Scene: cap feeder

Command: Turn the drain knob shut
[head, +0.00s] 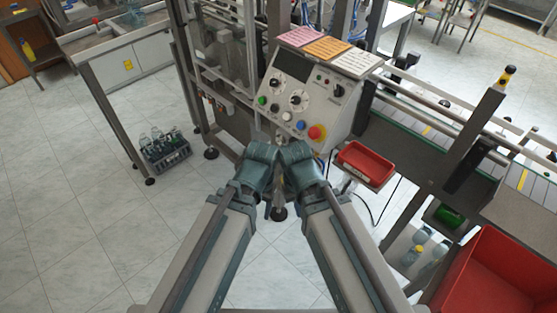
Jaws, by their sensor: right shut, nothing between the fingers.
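A slanted grey control panel (308,92) stands ahead of me with two black rotary knobs on white dials, an upper left one (274,84) and a lower right one (296,99). The labels are too small to read, so I cannot tell which is the drain knob. My two arms reach up from the bottom and their wrists meet just below the panel. My right gripper (284,190) hangs below its wrist, shut and empty, apart from the panel. My left gripper is mostly hidden by its own wrist, and its jaws cannot be made out.
The panel also carries green, blue and white buttons and a red mushroom button (317,132). A small red tray (365,165) sits right of it, beside the conveyor (420,142). A large red bin (490,275) is lower right. A bottle crate (165,150) stands on open floor left.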

